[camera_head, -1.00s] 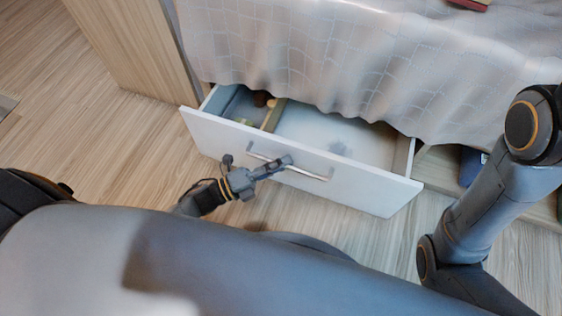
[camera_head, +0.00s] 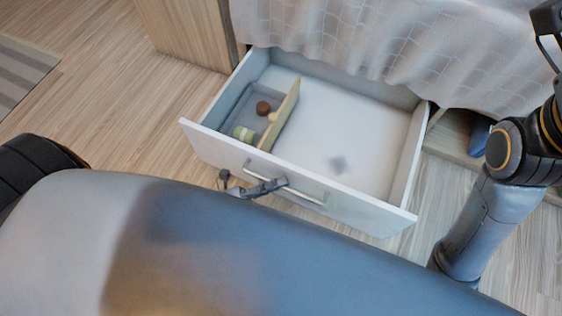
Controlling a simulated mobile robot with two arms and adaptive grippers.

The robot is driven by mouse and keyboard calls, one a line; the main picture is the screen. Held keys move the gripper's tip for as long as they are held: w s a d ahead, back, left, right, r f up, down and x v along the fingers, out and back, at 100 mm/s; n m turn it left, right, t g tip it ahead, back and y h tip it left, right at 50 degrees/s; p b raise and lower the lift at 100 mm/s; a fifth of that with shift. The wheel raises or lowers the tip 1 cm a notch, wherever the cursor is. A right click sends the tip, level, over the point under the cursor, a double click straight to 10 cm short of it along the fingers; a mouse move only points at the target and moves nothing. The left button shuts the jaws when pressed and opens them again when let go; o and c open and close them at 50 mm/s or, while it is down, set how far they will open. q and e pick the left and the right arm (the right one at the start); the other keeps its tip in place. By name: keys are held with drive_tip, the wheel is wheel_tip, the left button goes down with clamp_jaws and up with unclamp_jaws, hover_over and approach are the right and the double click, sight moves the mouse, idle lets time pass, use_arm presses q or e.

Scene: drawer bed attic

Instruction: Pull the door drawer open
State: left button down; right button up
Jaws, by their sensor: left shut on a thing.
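The white drawer (camera_head: 345,197) under the bed stands pulled well out, with its inside in view. Its metal bar handle (camera_head: 306,194) runs along the front face. My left gripper (camera_head: 277,184) is shut on the handle near its middle; my own body hides most of the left arm. At the upper right a small part of what looks like my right gripper (camera_head: 548,20) is cut off by the picture edge, so its jaws cannot be judged.
A wooden divider (camera_head: 281,112) splits the drawer. Its left compartment holds a brown round item (camera_head: 263,108), a green item (camera_head: 244,134) and a yellowish item (camera_head: 272,117). A pale bedspread (camera_head: 400,45) hangs behind. Wooden floor (camera_head: 110,105) lies clear at left.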

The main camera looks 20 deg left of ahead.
use_arm(q)
drive_tip(key=shift+s, duration=0.45)
drive_tip(key=c, duration=1.7)
unclamp_jaws()
drive_tip(key=shift+a, duration=0.1)
drive_tip(key=v, duration=1.2)
drive_tip(key=shift+r, duration=0.15)
